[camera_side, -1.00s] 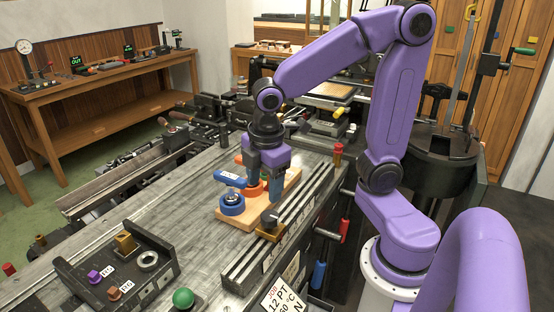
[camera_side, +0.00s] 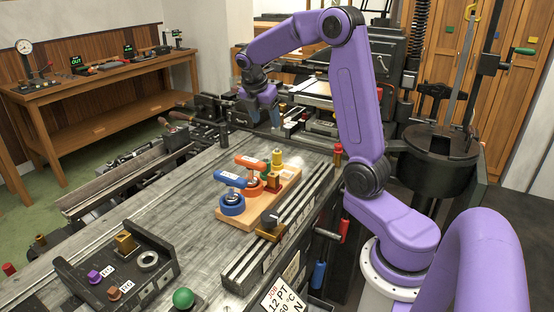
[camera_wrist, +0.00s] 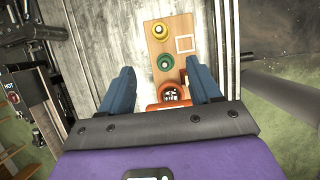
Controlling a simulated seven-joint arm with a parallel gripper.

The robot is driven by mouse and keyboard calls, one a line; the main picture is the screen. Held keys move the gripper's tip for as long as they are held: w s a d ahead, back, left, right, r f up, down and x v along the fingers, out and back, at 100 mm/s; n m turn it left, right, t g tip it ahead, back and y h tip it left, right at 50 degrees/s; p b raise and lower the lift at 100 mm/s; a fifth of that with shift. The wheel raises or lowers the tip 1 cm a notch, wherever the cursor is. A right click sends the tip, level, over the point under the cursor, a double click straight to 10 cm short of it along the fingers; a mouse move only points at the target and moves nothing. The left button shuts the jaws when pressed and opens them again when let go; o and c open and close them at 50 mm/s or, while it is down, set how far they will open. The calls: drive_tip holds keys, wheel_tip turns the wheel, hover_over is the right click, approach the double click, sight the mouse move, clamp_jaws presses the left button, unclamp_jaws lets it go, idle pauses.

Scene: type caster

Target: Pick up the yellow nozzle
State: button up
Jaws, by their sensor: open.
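The yellow nozzle (camera_side: 277,158) stands at the far end of the wooden board (camera_side: 241,216). In the wrist view the yellow nozzle (camera_wrist: 162,33) is seen from above, at the far end of the board, beyond a green one (camera_wrist: 164,61). My gripper (camera_side: 263,122) is raised above and behind the board's far end in the side view. It is open and empty. In the wrist view my gripper (camera_wrist: 161,68) has its two blue fingers spread on either side of the board, with the yellow nozzle beyond their tips.
An orange-handled piece (camera_side: 251,163) and a blue-handled piece (camera_side: 230,179) stand on the board near the yellow nozzle. A slotted metal rail (camera_side: 294,217) runs along the board's right side. The bench to the left of the board is clear.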

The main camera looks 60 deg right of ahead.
sight(277, 152)
drive_tip(key=x, duration=1.7)
drive_tip(key=shift+d, duration=0.35)
drive_tip(key=c, duration=1.2)
